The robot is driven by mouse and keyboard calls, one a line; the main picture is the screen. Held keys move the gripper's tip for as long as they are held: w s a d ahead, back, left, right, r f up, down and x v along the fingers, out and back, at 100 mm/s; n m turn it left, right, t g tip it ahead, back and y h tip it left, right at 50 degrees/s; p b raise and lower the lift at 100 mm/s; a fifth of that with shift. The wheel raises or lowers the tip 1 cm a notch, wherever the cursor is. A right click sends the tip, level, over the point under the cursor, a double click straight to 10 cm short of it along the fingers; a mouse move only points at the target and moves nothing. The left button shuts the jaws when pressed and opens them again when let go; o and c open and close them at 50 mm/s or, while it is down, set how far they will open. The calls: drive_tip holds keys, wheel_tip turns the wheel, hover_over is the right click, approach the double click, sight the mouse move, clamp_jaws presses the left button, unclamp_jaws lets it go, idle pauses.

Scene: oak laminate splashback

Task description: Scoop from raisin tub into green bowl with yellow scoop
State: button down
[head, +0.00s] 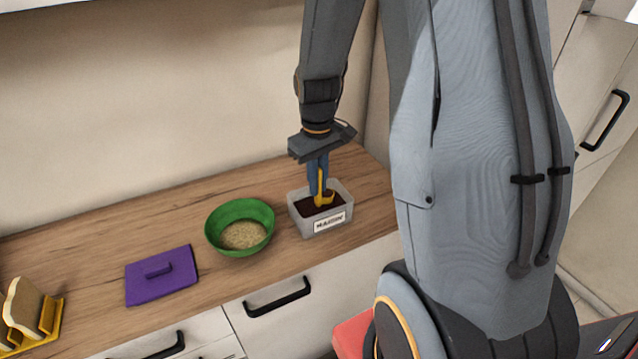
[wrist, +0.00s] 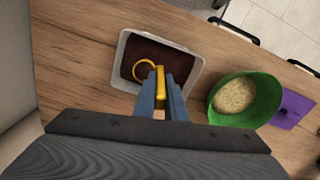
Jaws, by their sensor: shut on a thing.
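The raisin tub (head: 324,224) is a grey-white box with a label, filled with dark brown contents, and stands on the counter right of the green bowl. The green bowl (head: 240,211) holds pale grainy contents. My gripper (head: 317,190) points down over the tub, shut on the handle of the yellow scoop (head: 324,198). The scoop's round end is at the dark contents; how deep it sits I cannot tell. In the wrist view, the scoop's ring-shaped end (wrist: 143,65) shows inside the tub (wrist: 124,55), ahead of my gripper's fingers (wrist: 162,88). The bowl (wrist: 262,100) is to the right there.
A purple lid with a handle (head: 161,276) lies flat left of the bowl. A yellow rack (head: 48,327) with bread slices stands at the far left. The wall is close behind the counter. Bare wood (head: 100,226) lies behind the lid.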

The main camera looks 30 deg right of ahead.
drive_tip(key=shift+s+a+r+p, duration=0.1)
drive_tip(key=shift+a+r+p, duration=0.15)
drive_tip(key=shift+r+p, duration=1)
drive_tip(key=shift+a+r+p, duration=0.2)
drive_tip(key=shift+r+p, duration=0.7)
drive_tip(key=shift+r, duration=0.65)
drive_tip(key=shift+s+a+f+p, duration=0.1)
drive_tip(key=shift+a+f+p, duration=0.1)
drive_tip(key=shift+f+p, duration=0.3)
idle(0.5)
